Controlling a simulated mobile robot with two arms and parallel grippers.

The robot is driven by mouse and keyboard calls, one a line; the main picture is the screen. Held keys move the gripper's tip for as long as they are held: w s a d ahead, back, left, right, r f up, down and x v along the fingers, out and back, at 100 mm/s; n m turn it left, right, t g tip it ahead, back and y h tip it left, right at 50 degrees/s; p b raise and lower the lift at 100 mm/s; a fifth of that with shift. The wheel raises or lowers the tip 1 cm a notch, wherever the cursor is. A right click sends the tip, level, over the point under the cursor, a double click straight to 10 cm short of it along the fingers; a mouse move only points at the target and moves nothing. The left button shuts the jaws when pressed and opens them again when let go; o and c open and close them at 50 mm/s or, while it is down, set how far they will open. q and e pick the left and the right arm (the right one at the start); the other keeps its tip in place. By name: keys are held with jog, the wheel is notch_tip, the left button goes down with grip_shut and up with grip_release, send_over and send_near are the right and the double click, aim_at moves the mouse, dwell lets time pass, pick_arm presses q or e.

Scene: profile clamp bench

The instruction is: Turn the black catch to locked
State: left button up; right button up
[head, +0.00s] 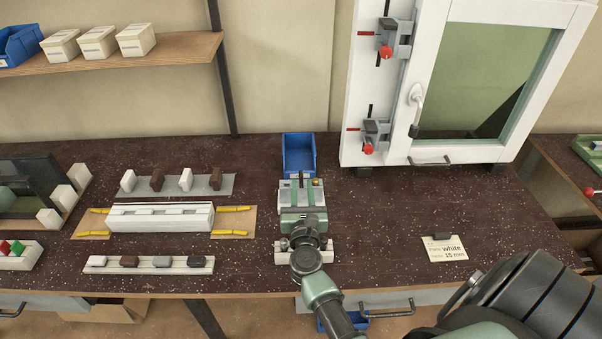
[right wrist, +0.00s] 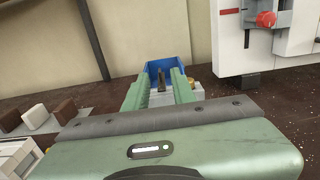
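A small grey fixture (head: 287,187) stands on the dark bench in front of a blue bin. The black catch (right wrist: 161,80) shows in the right wrist view as a dark upright piece on it, seen between my fingers. My right gripper (head: 301,190) reaches over the fixture from the front. In the right wrist view its two green fingers (right wrist: 158,88) are apart, one on each side of the catch, with space around it. Whether they touch the catch or its lower part is hidden. My left gripper is not in view.
The blue bin (head: 299,150) is just behind the fixture. A white framed window (head: 352,90) with red-knobbed clamps stands at the back right. A white profile (head: 160,218) and rows of small blocks lie to the left. A label card (head: 444,248) lies to the right, with clear bench between.

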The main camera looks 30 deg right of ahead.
aim_at(301, 177)
jog(key=x, duration=0.5)
jog(key=shift+w+d+p, duration=0.15)
jog(key=shift+w+p, duration=0.2)
grip_shut()
dwell(1.1)
